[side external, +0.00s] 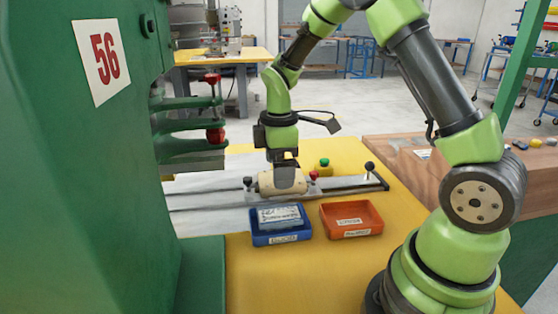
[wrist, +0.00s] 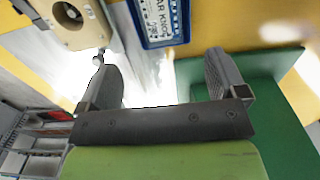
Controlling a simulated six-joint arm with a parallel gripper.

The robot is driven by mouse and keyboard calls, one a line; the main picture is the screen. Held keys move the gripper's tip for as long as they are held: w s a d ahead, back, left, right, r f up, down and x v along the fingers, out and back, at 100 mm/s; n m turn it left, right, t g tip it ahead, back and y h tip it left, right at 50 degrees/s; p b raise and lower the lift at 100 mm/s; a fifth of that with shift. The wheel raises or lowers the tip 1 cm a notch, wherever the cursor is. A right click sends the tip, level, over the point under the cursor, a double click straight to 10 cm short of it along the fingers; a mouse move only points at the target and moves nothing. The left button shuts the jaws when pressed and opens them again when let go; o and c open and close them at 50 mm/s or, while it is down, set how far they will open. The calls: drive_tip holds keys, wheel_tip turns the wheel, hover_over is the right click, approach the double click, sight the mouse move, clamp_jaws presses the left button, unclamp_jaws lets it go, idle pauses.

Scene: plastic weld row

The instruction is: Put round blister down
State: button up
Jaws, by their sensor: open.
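I cannot make out the round blister for certain in either view. A beige block (side external: 266,184) sits on the metal slide rail; in the wrist view this block (wrist: 88,30) has a round recess with a dark middle, and I cannot tell whether a clear blister lies in it. My gripper (side external: 287,177) hangs pointing down at the block in the side view and hides part of it. In the wrist view my gripper (wrist: 162,78) has its fingers wide apart, with nothing visible held between them.
A blue tray (side external: 282,239) with printed cards and an orange-red tray (side external: 351,219) stand on the yellow table in front of the rail. The green machine (side external: 90,180) numbered 56 stands at left. A black-knobbed lever (side external: 370,168) ends the rail at right.

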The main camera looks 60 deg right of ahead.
drive_tip(key=s+a+r+m+t, duration=0.2)
drive_tip(key=s+r+m, duration=0.1)
drive_tip(key=r, duration=0.3)
drive_tip(key=s+a+r+m+t, duration=0.1)
drive_tip(key=s+a+r+m, duration=0.2)
drive_tip(key=r, duration=0.4)
drive_tip(key=s+a+r+m+t+y, duration=0.1)
drive_tip(key=s+a+r+m+t, duration=0.1)
drive_tip(key=s, duration=0.3)
drive_tip(key=s+a+r+m+t+y, duration=0.1)
drive_tip(key=s+a+m+t, duration=0.1)
drive_tip(key=s+m, duration=0.3)
drive_tip(key=shift+s+r, duration=0.35)
drive_tip(key=shift+s, duration=0.2)
